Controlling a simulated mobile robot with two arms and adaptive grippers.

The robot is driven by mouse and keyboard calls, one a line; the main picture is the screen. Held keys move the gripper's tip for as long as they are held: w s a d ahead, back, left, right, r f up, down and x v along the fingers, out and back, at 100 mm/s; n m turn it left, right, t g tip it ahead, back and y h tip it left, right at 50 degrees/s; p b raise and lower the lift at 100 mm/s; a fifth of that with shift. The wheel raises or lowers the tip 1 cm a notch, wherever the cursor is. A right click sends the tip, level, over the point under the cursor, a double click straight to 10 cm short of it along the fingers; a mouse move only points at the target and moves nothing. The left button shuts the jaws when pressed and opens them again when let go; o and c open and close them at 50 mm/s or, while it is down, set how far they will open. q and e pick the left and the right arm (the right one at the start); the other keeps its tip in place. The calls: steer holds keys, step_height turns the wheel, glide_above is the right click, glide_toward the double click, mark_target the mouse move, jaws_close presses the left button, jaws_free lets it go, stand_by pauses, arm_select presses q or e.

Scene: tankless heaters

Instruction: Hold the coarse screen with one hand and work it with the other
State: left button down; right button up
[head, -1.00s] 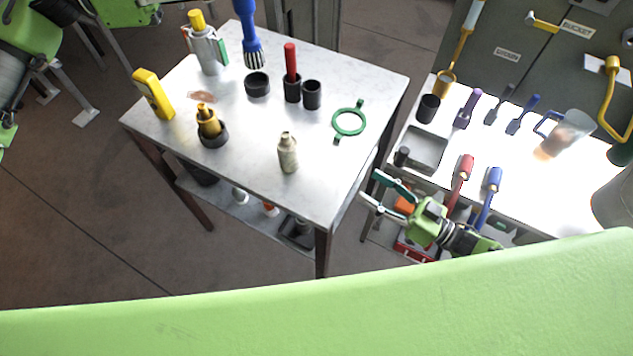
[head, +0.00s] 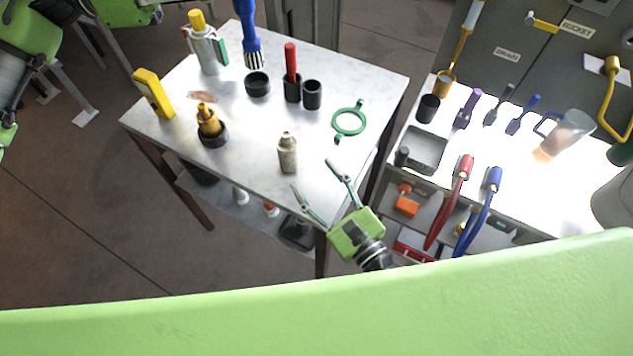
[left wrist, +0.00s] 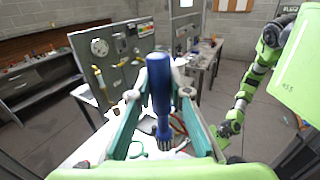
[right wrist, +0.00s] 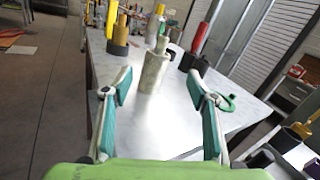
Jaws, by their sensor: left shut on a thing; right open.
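A blue piece (head: 249,38) with a black-and-white slotted or bristled lower end hangs upright over the back of the table, its top cut off. It looks like the coarse screen, though I cannot be certain. In the left wrist view my left gripper (left wrist: 160,101) is shut on the blue piece (left wrist: 160,85); its fingers are outside the head view. My right gripper (head: 312,174) is open and empty over the table's front edge. It points towards a cream, stained bottle-shaped piece (head: 288,154), which stands ahead of the open fingers in the right wrist view (right wrist: 153,72), apart from them.
The grey table (head: 235,150) also bears a green ring (head: 348,122), a red-handled tool in a black cup (head: 292,91), a brass piece (head: 208,122), a yellow block (head: 153,93) and a grey bottle (head: 207,52). A bench at right holds several tools and a clear jug (head: 567,136).

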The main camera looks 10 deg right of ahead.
mark_target(293, 153)
steer(key=shift+s+a+m, duration=0.1)
steer(key=shift+s+m, duration=0.15)
steer(key=shift+m, duration=0.85)
steer(key=shift+w+a, duration=0.1)
steer(key=shift+w, duration=0.05)
steer(key=x, duration=1.1)
steer(key=shift+w+f, duration=0.3)
steer(key=c, duration=1.3)
